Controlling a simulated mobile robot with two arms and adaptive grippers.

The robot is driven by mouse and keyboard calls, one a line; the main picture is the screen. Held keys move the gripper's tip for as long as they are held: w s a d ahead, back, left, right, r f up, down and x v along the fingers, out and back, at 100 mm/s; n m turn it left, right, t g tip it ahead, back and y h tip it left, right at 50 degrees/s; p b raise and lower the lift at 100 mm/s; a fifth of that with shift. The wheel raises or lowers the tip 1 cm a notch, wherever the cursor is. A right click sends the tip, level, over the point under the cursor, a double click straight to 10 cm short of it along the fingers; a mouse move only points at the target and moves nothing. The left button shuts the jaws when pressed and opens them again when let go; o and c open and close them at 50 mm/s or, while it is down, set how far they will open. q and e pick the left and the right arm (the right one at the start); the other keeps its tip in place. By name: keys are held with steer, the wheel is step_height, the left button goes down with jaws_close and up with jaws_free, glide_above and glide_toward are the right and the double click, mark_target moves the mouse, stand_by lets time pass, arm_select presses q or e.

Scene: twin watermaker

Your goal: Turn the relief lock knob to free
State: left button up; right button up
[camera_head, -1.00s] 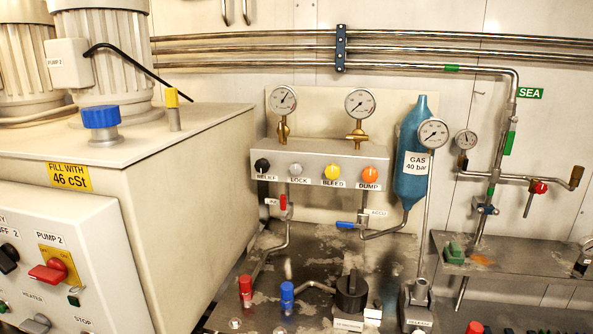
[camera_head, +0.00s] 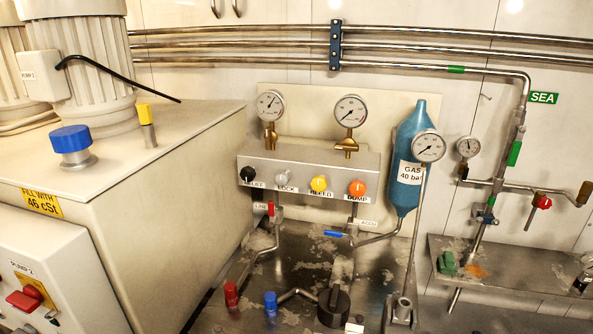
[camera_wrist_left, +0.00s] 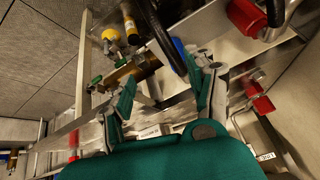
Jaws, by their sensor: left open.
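The valve block (camera_head: 310,165) on the back wall carries a row of knobs. The black knob (camera_head: 248,175) sits above a label that seems to read RELIEF. The grey knob (camera_head: 284,178) beside it sits above the LOCK label. Its turn position is too small to tell. My left gripper (camera_wrist_left: 165,92) shows only in the left wrist view, with its two teal and grey fingers apart and nothing held between them. Neither gripper shows in the head view. I cannot make out the grey or black knob in the left wrist view.
A yellow knob (camera_head: 319,183) and an orange knob (camera_head: 358,188) share the block. Two gauges stand above it, and a blue gas bottle (camera_head: 410,155) is to its right. A large cabinet (camera_head: 180,165) stands at left. A dark curved bar (camera_wrist_left: 165,40) passes near my left fingers.

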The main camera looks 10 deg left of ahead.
arm_select(q)
steer(key=w+r+m+t, duration=0.1)
steer(key=w+r+t, duration=0.2)
steer(key=w+r, duration=0.4)
steer(key=m+t+p, duration=0.1)
steer(key=m+t, duration=0.4)
steer(key=t, duration=0.4)
glide_toward(281, 180)
steer(key=w+p, duration=0.1)
steer(key=w, duration=0.4)
steer(key=w+p, duration=0.2)
steer(key=w, duration=0.3)
steer(key=shift+d+r, duration=0.2)
steer(key=shift+w, duration=0.65)
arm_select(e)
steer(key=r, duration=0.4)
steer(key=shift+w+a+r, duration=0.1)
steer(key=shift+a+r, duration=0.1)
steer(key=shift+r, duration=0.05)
arm_select(q)
steer(key=shift+c, duration=0.2)
steer(key=shift+f, duration=0.1)
jaws_close()
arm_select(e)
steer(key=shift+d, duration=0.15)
